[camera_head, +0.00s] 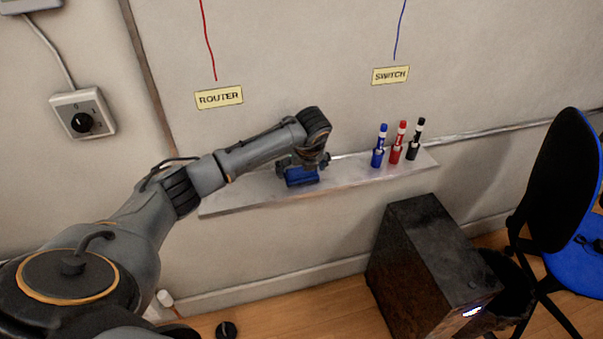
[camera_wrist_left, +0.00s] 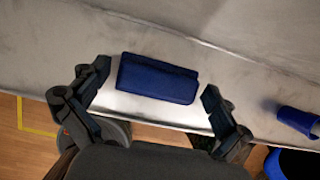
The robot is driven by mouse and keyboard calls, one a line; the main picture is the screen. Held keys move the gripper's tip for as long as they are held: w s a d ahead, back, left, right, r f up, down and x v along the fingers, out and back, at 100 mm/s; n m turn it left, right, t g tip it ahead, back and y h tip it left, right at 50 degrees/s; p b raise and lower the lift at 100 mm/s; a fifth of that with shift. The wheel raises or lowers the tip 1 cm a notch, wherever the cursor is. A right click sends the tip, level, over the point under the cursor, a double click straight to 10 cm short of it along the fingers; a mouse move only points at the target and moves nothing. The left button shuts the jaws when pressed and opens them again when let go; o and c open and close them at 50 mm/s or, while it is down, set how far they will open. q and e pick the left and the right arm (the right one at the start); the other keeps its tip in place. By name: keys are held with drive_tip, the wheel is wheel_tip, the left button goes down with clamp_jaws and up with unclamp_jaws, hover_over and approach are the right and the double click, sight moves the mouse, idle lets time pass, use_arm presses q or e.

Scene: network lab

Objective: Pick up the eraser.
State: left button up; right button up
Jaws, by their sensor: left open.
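The eraser is a blue block (camera_head: 301,176) lying on the narrow wall shelf (camera_head: 240,197). My left gripper (camera_head: 303,167) is at the shelf, right over the eraser, and hides part of it in the head view. In the left wrist view the eraser (camera_wrist_left: 158,78) lies between the two spread fingers of my left gripper (camera_wrist_left: 155,95), toward their tips. A gap shows between the eraser and each finger. My left gripper is open and holds nothing. My right gripper is not in view.
Blue (camera_head: 378,152), red (camera_head: 397,146) and black (camera_head: 413,145) markers stand in holders on the shelf's right part. A dark cabinet (camera_head: 425,260) stands on the floor below, with a blue chair (camera_head: 575,250) at right. The shelf left of the eraser is bare.

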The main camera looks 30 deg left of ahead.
use_arm(q)
drive_tip(key=c, duration=0.9)
drive_tip(key=shift+c, duration=0.2)
drive_tip(key=shift+r, duration=0.15)
drive_tip(key=shift+r+b, duration=0.6)
drive_tip(key=shift+r, duration=0.05)
drive_tip(key=s+d+r+b, duration=0.1)
drive_tip(key=s+d+r, duration=0.7)
drive_tip(key=d+r, duration=0.3)
drive_tip(key=shift+d+r+b, duration=0.25)
drive_tip(key=shift+d+b, duration=0.05)
drive_tip(key=shift+b, duration=0.1)
